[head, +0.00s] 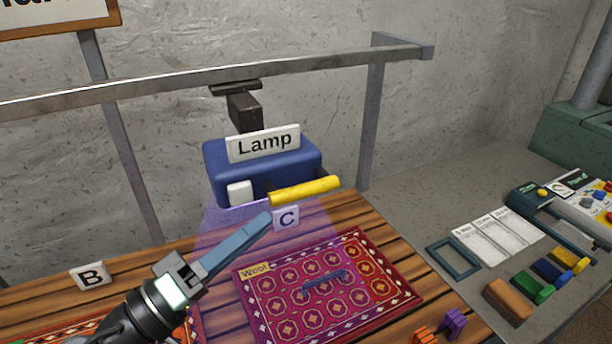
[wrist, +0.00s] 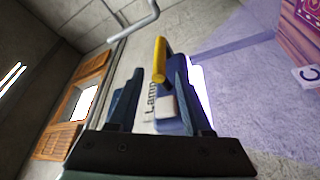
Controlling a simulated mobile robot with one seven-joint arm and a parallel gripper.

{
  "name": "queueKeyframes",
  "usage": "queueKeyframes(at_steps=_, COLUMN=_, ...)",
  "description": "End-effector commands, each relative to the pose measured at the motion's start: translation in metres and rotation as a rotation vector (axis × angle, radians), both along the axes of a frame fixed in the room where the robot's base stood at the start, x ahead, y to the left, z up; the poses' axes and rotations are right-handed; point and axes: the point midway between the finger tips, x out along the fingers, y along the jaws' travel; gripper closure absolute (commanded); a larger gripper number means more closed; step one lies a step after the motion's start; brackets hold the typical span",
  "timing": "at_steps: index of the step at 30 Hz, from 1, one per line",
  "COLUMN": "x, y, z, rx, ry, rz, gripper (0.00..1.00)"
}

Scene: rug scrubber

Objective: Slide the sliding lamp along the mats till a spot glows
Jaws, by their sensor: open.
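The blue sliding lamp (head: 220,160), labelled "Lamp", hangs from a rail above the C place. It has a yellow handle (head: 305,190) and a white button (head: 240,193). Its purple light falls on the red patterned mat (head: 400,290) tagged "Wool", where a blue-purple squiggly mark (head: 325,283) shows. My gripper (head: 258,224) is open and empty, in front of and below the lamp. In the wrist view, the handle (wrist: 160,58) and white button (wrist: 166,106) appear between the spread fingers, beyond them; I see no clear contact.
The metal rail (head: 330,62) runs above the wooden slatted table (head: 350,209). A B sign (head: 91,275) stands at left, with another mat partly hidden by my arm. At right are coloured brushes (head: 550,271), a brown block (head: 508,301), white cards (head: 500,234) and an empty frame (head: 453,258).

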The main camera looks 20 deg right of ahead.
Motion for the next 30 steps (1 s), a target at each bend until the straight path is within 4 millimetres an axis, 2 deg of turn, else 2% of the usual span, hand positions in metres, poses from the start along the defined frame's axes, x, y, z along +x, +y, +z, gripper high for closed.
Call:
queueKeyframes(at_steps=3, x=0.008, y=-0.026, z=0.010, rx=0.000, ry=0.002, rz=-0.006, gripper=0.50)
queueKeyframes(at_steps=9, x=0.022, y=-0.063, z=0.018, rx=0.001, ry=0.001, rz=-0.004, gripper=0.50)
queueKeyframes(at_steps=15, x=0.031, y=-0.086, z=0.022, rx=0.001, ry=0.000, rz=-0.002, gripper=0.50)
queueKeyframes(at_steps=27, x=0.034, y=-0.093, z=0.021, rx=0.001, ry=0.000, rz=0.002, gripper=0.50)
queueKeyframes(at_steps=30, x=0.034, y=-0.093, z=0.021, rx=0.001, ry=0.000, rz=0.002, gripper=0.67)
